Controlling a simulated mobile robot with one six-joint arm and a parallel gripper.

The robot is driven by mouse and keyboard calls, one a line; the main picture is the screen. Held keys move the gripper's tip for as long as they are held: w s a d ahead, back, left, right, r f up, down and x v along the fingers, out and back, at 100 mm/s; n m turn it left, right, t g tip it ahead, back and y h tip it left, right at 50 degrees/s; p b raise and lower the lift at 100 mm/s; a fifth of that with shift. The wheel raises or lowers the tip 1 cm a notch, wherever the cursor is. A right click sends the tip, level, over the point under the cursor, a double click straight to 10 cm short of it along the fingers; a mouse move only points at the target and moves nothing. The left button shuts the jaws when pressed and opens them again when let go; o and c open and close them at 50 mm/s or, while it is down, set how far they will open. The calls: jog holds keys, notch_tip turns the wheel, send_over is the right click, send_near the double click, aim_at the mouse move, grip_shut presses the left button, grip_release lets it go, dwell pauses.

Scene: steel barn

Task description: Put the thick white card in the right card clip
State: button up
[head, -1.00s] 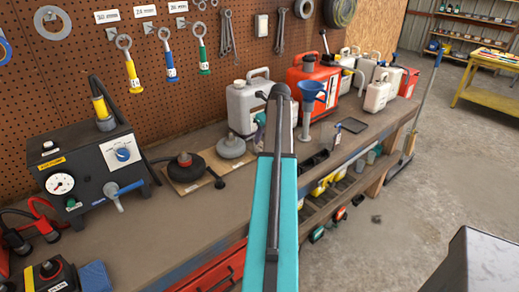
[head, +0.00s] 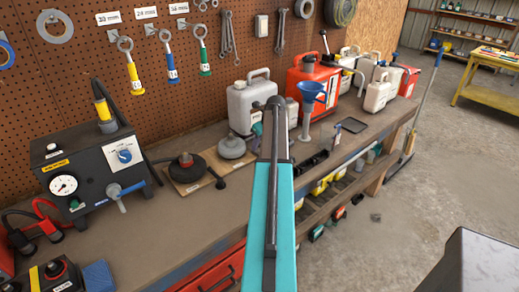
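I cannot make out a thick white card or a card clip for certain. Small white label cards with printed sizes sit on the brown pegboard: a left one (head: 108,18), a middle one (head: 145,13) and a right one (head: 179,8). Below them hang ring-ended tools with a yellow handle (head: 133,74), a blue handle (head: 171,66) and a green handle (head: 204,60). My teal arm rises through the middle of the view and covers part of the bench. My gripper is not visible.
Open concrete floor (head: 420,190) lies right. A yellow table (head: 490,84) stands behind.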

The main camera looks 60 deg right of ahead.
dwell(0.3)
grip_shut()
jog(key=shift+r, duration=0.15)
jog(key=shift+r+b, duration=1.2)
jog(key=shift+r, duration=3.65)
